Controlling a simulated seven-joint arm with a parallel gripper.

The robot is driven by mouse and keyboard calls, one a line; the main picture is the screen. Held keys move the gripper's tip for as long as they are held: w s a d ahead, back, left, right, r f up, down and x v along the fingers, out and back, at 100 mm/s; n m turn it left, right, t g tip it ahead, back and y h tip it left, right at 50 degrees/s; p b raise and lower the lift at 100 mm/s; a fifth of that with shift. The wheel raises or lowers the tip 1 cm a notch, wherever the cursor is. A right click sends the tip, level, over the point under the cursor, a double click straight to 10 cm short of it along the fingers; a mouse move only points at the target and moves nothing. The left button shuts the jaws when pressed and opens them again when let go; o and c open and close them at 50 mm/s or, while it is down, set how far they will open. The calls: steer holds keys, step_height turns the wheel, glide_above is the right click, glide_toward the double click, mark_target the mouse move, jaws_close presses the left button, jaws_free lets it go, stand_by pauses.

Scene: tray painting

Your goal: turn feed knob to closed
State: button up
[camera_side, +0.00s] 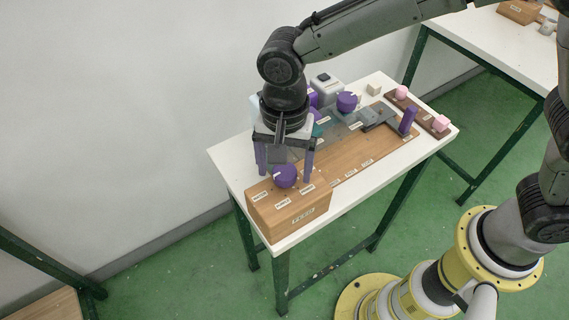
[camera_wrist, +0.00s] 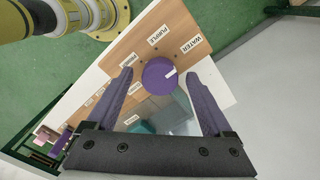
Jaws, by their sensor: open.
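The feed knob (camera_side: 285,176) is a round purple knob on top of a wooden box (camera_side: 290,217) at the table's near left end, with a front label that seems to read FEED. In the wrist view the knob (camera_wrist: 155,76) has a white pointer mark aimed right, a little below the WATER label (camera_wrist: 192,43). PURPLE and what looks like PRIMER are the other labels around it. I cannot make out a closed label. My gripper (camera_side: 285,179) is open, pointing down, one purple finger on each side of the knob. In the wrist view my gripper (camera_wrist: 159,74) shows small gaps to the knob.
A wooden tray board (camera_side: 345,158) extends right on the white table (camera_side: 228,168). Behind stand another purple knob (camera_side: 347,102) on a grey base and a purple post (camera_side: 408,120). Pink knobs (camera_side: 440,123) sit on a brown strip at the right edge.

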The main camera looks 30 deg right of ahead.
steer(key=shift+c, duration=0.2)
jaws_close()
